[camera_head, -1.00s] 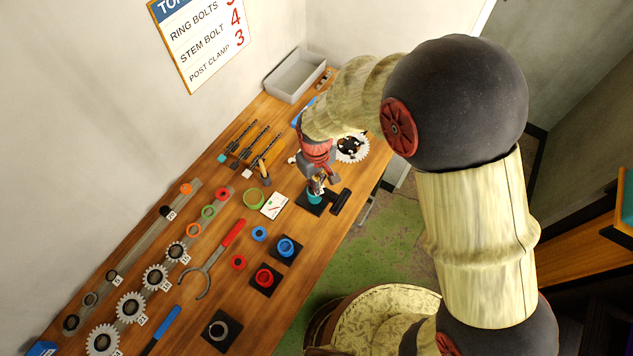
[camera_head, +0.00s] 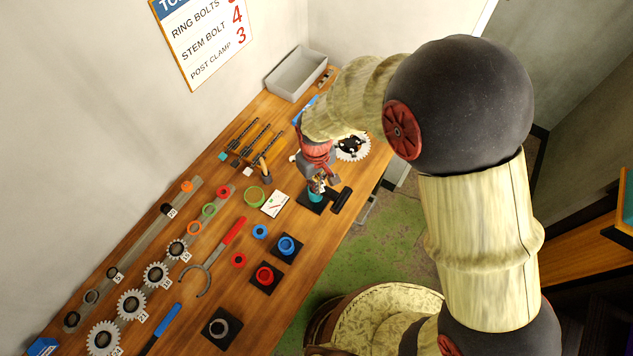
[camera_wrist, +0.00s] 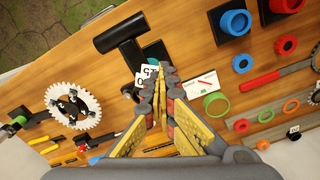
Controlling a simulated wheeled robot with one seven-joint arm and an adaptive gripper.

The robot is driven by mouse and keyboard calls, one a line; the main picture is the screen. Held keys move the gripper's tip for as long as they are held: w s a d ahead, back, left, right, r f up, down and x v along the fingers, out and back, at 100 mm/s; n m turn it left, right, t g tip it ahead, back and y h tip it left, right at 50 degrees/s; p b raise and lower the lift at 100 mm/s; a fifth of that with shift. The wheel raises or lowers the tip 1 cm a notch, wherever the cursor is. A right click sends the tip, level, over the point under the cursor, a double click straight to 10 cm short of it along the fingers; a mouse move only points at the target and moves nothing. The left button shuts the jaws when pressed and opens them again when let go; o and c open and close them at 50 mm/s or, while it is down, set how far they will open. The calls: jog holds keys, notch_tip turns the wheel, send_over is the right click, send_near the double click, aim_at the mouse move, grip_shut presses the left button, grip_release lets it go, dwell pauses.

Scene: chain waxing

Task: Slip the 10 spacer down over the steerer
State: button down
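My gripper (camera_head: 318,187) is low over a black square base (camera_head: 305,204) with a teal round part (camera_head: 314,197) at its middle. The steerer itself is mostly hidden there by my fingers. In the wrist view my gripper (camera_wrist: 163,72) has its fingertips drawn close together. White number tags, one seeming to read 10 (camera_wrist: 146,76), show right beside the fingertips. The 10 spacer seems to be pinched there, but its ring is mostly hidden, and I cannot tell whether it is around the steerer or above it.
A black T-shaped part (camera_wrist: 122,33) lies beside the base. A toothed chainring (camera_head: 352,147) stands behind. Red (camera_head: 265,277) and blue (camera_head: 287,245) rings sit on black pads nearer. A green ring (camera_head: 254,197) and a white card (camera_head: 275,204) lie left of the base.

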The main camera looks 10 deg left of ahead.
jog(key=c, duration=2.4)
grip_release()
jog(key=shift+o, duration=1.4)
jog(key=shift+r, duration=0.1)
notch_tip(320, 180, up, 12)
jog(key=s+d+m+t+b, duration=0.2)
jog(key=s+d+m+b, duration=0.2)
jog(key=d+b, duration=0.6)
jog(key=s+d+f+m+t+b, duration=0.1)
jog(key=s+d+m+t+b, duration=0.2)
jog(key=d, duration=1.4)
jog(key=s+m+b, duration=0.2)
jog(key=s+b, duration=0.3)
jog(key=b, duration=0.2)
jog(key=shift+t, duration=0.3)
